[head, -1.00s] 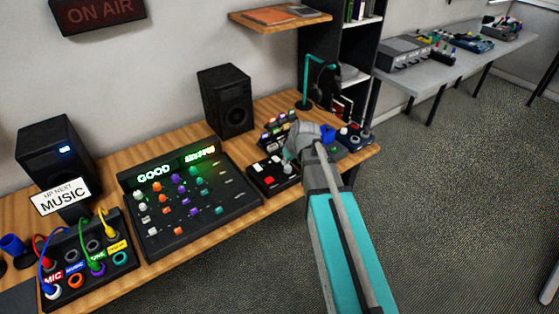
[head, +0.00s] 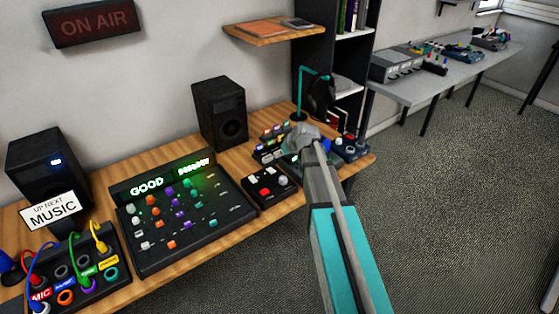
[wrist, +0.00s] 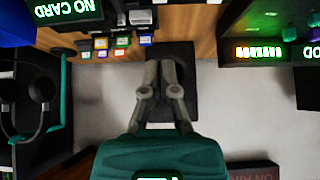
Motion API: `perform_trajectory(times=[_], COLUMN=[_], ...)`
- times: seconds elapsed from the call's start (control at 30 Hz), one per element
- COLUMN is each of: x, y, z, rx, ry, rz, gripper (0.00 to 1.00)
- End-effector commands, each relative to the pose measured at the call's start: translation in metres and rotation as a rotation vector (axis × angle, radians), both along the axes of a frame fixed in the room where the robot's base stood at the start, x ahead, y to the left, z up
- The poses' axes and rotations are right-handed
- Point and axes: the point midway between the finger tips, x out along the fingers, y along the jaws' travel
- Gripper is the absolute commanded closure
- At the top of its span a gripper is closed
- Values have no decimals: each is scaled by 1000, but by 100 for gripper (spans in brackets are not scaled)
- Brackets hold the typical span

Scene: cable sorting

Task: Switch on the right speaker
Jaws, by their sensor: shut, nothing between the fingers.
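The right speaker (head: 220,113) is a black box standing upright at the back of the wooden desk, with no lit light visible on its front. The left speaker (head: 48,165) shows a small blue light. My gripper (head: 298,140) is over the desk to the right of the right speaker in the head view. In the wrist view my gripper (wrist: 160,66) is shut and empty, its fingers in front of the dark right speaker (wrist: 184,85) and hiding part of it. I cannot tell whether they touch it.
A mixing console (head: 185,212) reading GOOD and a small panel with a red button (head: 268,188) lie on the desk. A teal stand with headphones (head: 303,92) is behind my gripper. A shelf (head: 272,34) hangs above.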

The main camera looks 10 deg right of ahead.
Motion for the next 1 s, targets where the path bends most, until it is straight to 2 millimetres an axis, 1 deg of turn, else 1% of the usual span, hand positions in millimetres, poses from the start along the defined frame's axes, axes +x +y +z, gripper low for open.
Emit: perform_trajectory(times=[0.27, 1.0], x=[10, 50], y=[4, 20], z=[-16, -72], rx=[0, 0], ry=[0, 0], rz=[0, -1], gripper=[100, 100])
